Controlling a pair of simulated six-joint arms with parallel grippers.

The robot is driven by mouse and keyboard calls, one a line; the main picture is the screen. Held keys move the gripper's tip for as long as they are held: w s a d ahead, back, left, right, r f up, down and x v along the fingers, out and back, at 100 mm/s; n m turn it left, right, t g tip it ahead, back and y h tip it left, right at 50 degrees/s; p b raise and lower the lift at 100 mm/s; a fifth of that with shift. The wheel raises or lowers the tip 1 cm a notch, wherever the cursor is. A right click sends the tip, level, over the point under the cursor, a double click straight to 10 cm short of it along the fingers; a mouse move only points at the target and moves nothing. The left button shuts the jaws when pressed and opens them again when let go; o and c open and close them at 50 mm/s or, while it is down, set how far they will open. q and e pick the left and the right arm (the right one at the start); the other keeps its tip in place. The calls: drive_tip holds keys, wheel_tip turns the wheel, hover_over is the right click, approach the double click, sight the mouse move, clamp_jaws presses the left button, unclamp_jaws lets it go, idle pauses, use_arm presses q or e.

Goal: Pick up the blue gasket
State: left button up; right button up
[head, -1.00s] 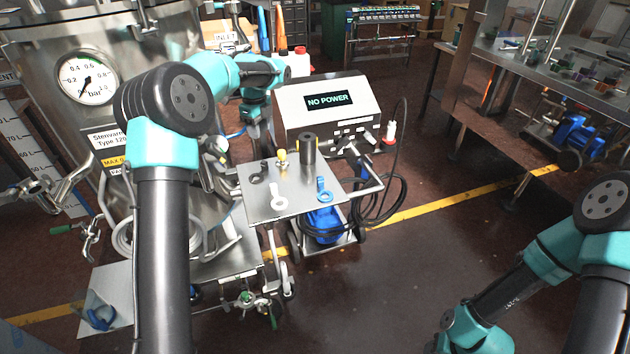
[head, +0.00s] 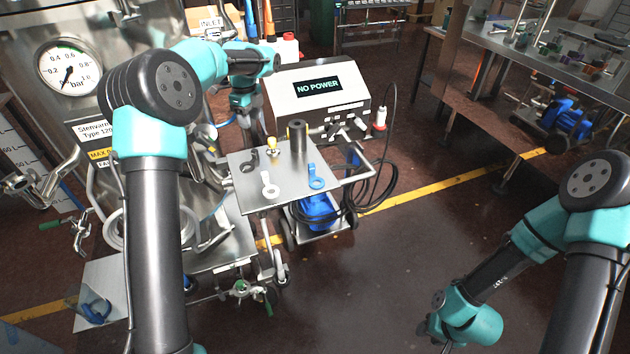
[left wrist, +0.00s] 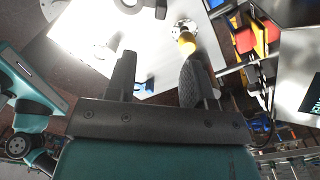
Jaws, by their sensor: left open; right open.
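My right gripper (head: 440,338) is at the bottom of the head view, mostly hidden and away from the tray.
A dark cylinder (head: 298,137) and a yellow-topped fitting (head: 272,147) stand at the tray's back. The box with the NO POWER display (head: 318,92) is behind. A black cable (head: 385,185) loops beside the cart. A steel vessel stands left. The floor at front right is clear.

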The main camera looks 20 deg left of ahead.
use_arm(q)
drive_tip(key=d+f, duration=0.1)
drive_tip(key=d, duration=0.1)
wheel_tip(320, 180, up, 6)
drive_tip(key=f+n, duration=0.1)
drive_tip(key=n, duration=0.7)
hover_over(315, 176)
drive_tip(key=w+a, duration=0.1)
drive_tip(key=a, duration=0.1)
drive_tip(key=shift+a+r, duration=0.2)
drive_tip(key=shift+r, duration=0.05)
wheel_tip(315, 176, down, 12)
drive_tip(key=shift+f, duration=0.15)
drive_tip(key=shift+f, duration=2.6)
